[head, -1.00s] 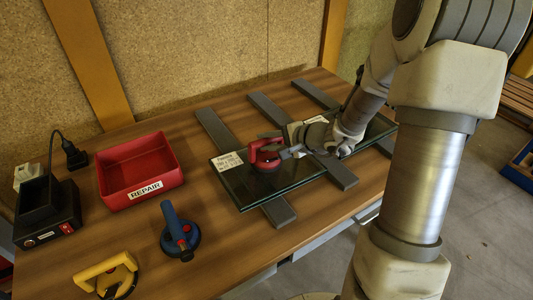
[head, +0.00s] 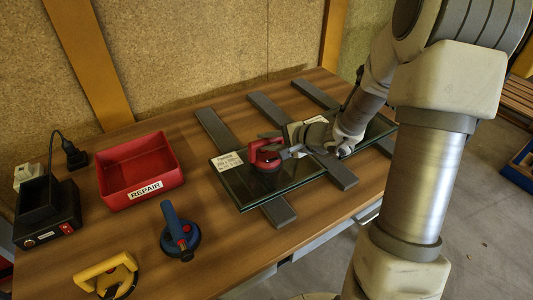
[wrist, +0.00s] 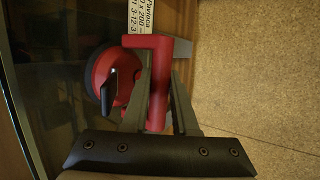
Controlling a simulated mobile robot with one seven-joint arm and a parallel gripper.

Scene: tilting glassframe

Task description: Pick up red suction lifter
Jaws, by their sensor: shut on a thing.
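The red suction lifter (head: 266,155) sits on the left part of the dark glass pane (head: 288,184) in the head view. My gripper (head: 283,147) reaches it from the right and is shut on its handle. In the wrist view the red handle (wrist: 156,80) lies between the two grey fingers of my gripper (wrist: 158,92). The lifter's round cup (wrist: 102,72) with a black lever shows to the left of the handle. I cannot tell whether the cup touches the glass.
Grey support bars (head: 278,211) lie under the glass on the wooden table. A red REPAIR bin (head: 118,193), a blue suction lifter (head: 178,235), a yellow suction lifter (head: 118,283) and a black charger box (head: 50,232) stand to the left.

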